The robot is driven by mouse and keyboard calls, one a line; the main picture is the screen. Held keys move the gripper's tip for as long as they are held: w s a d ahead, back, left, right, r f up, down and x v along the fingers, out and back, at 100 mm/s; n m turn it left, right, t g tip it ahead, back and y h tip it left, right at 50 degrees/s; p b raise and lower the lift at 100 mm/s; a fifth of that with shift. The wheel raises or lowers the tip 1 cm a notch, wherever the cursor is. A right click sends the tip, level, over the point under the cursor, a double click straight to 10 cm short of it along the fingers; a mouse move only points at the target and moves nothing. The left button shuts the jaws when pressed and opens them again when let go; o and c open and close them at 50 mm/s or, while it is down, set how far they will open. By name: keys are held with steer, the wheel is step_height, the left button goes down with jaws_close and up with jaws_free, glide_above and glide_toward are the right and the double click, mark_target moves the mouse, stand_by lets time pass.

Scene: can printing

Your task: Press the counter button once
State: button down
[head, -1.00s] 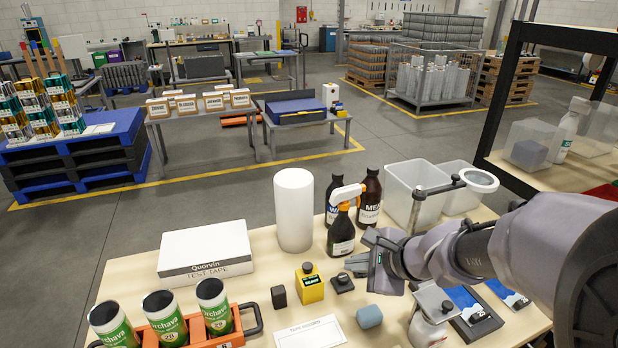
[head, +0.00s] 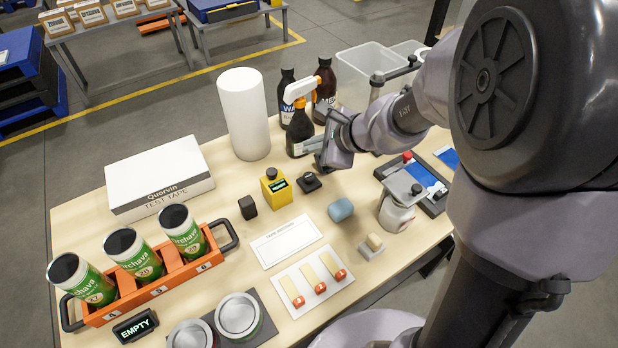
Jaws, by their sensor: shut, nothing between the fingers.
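The counter is a small yellow box (head: 275,191) with a dark display on its front and a round black button (head: 271,174) on top. It stands upright near the middle of the table. The lit digits on the display are too small to read. My gripper (head: 303,148) is shut and empty, its fingers pointing left. It appears behind and to the right of the yellow box, apart from it, in front of the dark spray bottle (head: 300,128). The button is uncovered.
A small black device (head: 309,182) is right of the counter and a black block (head: 248,207) left of it. A white cylinder (head: 243,115) and dark bottles (head: 325,88) stand behind. A blue-grey block (head: 341,210), a white card (head: 286,242) and an orange can carrier (head: 182,284) are nearer.

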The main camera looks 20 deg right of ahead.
mark_target(307, 174)
step_height(307, 174, down, 7)
steer(key=b, duration=0.5)
steer(key=shift+r, duration=0.2)
steer(key=shift+f, duration=0.1)
stand_by(1.4)
steer(key=shift+f+b, duration=0.35)
steer(key=shift+b, duration=0.35)
steer(key=shift+f+b, duration=0.9)
steer(key=shift+b, duration=0.05)
stand_by(0.5)
stand_by(0.3)
steer(key=shift+r+p, duration=1.1)
steer(key=shift+r, duration=0.2)
steer(key=shift+r, duration=0.1)
step_height(307, 174, up, 5)
steer(key=p, duration=0.4)
